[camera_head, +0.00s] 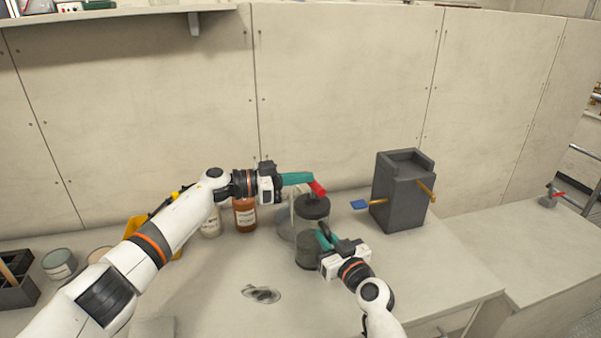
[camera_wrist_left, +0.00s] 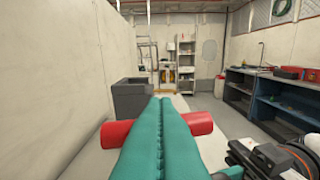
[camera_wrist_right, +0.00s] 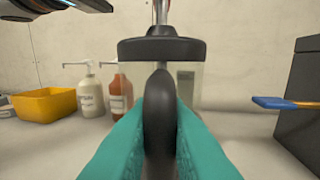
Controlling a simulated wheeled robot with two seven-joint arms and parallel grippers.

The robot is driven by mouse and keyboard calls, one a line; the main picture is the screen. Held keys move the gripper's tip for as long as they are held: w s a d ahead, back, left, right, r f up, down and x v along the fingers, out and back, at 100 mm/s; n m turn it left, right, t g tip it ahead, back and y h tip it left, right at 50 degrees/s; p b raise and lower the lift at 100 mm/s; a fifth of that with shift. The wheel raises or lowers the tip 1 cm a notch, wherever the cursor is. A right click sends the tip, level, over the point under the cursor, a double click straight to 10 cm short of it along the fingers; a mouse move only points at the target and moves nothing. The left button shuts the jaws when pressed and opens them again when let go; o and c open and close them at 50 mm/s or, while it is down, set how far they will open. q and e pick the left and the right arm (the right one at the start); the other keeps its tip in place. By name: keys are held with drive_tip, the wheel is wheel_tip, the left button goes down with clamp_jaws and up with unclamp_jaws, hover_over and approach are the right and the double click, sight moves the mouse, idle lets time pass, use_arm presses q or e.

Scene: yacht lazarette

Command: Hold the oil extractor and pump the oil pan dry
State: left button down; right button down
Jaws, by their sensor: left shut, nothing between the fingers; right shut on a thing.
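The oil extractor is a clear grey cylinder (camera_head: 308,248) with a black lid (camera_head: 313,207) and a red crossbar handle (camera_head: 318,188) on top. It stands upright on the bench. My right gripper (camera_head: 325,238) is shut on its black side handle (camera_wrist_right: 159,120). My left gripper (camera_head: 308,179) is shut and empty at the red crossbar; in the left wrist view its teal fingers (camera_wrist_left: 160,130) lie across the bar (camera_wrist_left: 198,122), with nothing between them. Whether they touch it I cannot tell. A dark, shiny oval patch (camera_head: 261,293) lies on the bench; I cannot tell whether it is the oil pan.
An orange-brown bottle (camera_head: 245,216) and a pale bottle (camera_head: 211,224) stand left of the extractor. A yellow bin (camera_wrist_right: 47,103) is partly behind my left arm. A dark grey box (camera_head: 398,200) with brushes stands to the right. The bench's front right is clear.

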use_arm(q)
drive_tip(key=shift+f, duration=0.4)
use_arm(e)
drive_tip(key=shift+r, duration=0.1)
drive_tip(key=shift+w, duration=0.1)
use_arm(q)
drive_tip(key=s+a+r, duration=0.3)
drive_tip(key=a+r, duration=0.2)
drive_tip(key=a, duration=0.5)
drive_tip(key=shift+s+a, duration=0.15)
drive_tip(key=shift+s, duration=0.05)
drive_tip(key=shift+r, duration=0.1)
use_arm(e)
drive_tip(key=c, duration=1.3)
unclamp_jaws()
